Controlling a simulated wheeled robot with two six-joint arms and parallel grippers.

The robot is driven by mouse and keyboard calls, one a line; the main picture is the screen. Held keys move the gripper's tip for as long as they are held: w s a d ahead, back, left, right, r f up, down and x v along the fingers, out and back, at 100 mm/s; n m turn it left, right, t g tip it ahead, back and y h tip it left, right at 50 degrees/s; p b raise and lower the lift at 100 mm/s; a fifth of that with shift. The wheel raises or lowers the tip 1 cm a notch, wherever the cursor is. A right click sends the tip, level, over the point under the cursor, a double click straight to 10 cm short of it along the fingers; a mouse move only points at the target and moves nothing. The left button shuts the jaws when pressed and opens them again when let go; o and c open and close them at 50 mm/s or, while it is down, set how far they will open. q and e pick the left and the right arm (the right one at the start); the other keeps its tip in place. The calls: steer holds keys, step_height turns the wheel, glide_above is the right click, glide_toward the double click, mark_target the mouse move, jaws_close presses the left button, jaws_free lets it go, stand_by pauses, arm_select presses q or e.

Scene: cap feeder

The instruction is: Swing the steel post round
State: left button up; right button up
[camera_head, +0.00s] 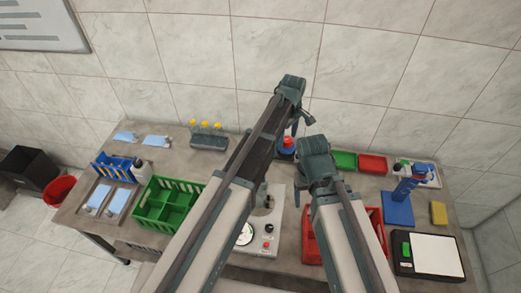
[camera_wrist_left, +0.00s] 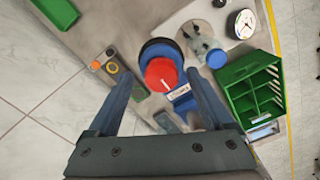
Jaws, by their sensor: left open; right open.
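The white machine plate (camera_head: 278,213) with a dial stands mid-table. On its round disc a small grey upright part (camera_head: 268,201) shows, partly behind my left arm; it also shows in the left wrist view (camera_wrist_left: 196,40). I cannot tell for sure that it is the steel post. A red knob on a dark blue round base (camera_head: 287,143) stands behind the plate. My left gripper (camera_head: 301,122) is open above it; in the left wrist view the red top (camera_wrist_left: 162,74) lies between its spread fingers. My right gripper (camera_head: 321,184) is open, lower and to the right, its fingertips partly hidden.
A green divided crate (camera_head: 147,212) stands left of the plate, a red crate (camera_head: 308,243) right. Green (camera_head: 344,158) and red (camera_head: 372,163) trays, a blue stand (camera_head: 398,208) and a scale (camera_head: 430,255) fill the right side. A rack with yellow tops (camera_head: 208,141) stands at the back.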

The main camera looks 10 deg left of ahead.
arm_select(q)
steer(key=shift+r+p, duration=2.55)
steer(key=shift+r, duration=0.2)
steer(key=s+a+m+b, duration=0.1)
steer(key=s+a+m, duration=1.2)
steer(key=s, duration=0.6)
steer(key=s+d+f+m+b, duration=0.1)
steer(key=d+f+b, duration=0.2)
steer(key=f+b, duration=0.4)
steer(key=s+d+f+m+b, duration=0.1)
steer(key=s+d+f+b, duration=0.1)
steer(key=f+b, duration=0.5)
steer(key=s+d+f+y+b, duration=0.1)
steer(key=s+d+f+b, duration=0.1)
steer(key=d+f+b, duration=0.3)
step_height(320, 180, down, 4)
steer(key=b, duration=0.2)
steer(key=shift+r+m+b, duration=0.2)
steer(key=shift+m+b, duration=0.2)
steer(key=shift+a, duration=0.1)
